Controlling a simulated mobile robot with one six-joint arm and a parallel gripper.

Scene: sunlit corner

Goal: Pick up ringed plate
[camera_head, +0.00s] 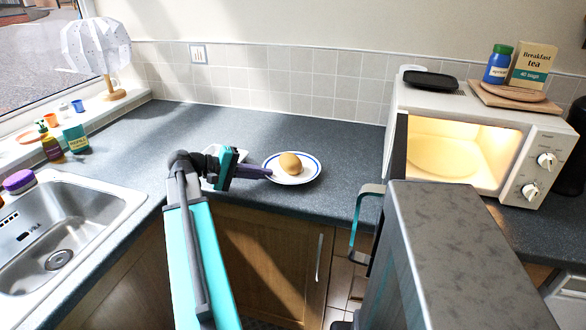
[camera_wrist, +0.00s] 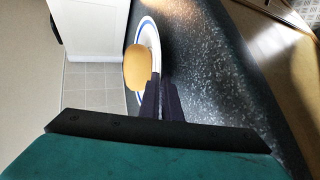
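The ringed plate (camera_head: 308,176) is white with a blue ring and sits over the counter left of the microwave. A rounded brown bread-like item (camera_head: 290,163) lies on it. My gripper (camera_head: 268,172) is at the plate's left edge. In the wrist view, the plate (camera_wrist: 154,38) and the brown item (camera_wrist: 137,68) show beyond my fingers (camera_wrist: 161,78). The dark fingers are close together, one on either side of the plate's rim, and look shut on it. The fingers hide the gripped part of the rim. Whether the plate touches the counter is hard to tell.
A lit, open microwave (camera_head: 400,115) stands to the right, with a board and tea box on top. A white dish (camera_head: 209,183) is partly hidden behind my gripper. A sink (camera_head: 60,225) is at the left. The counter (camera_head: 250,125) behind the plate is clear.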

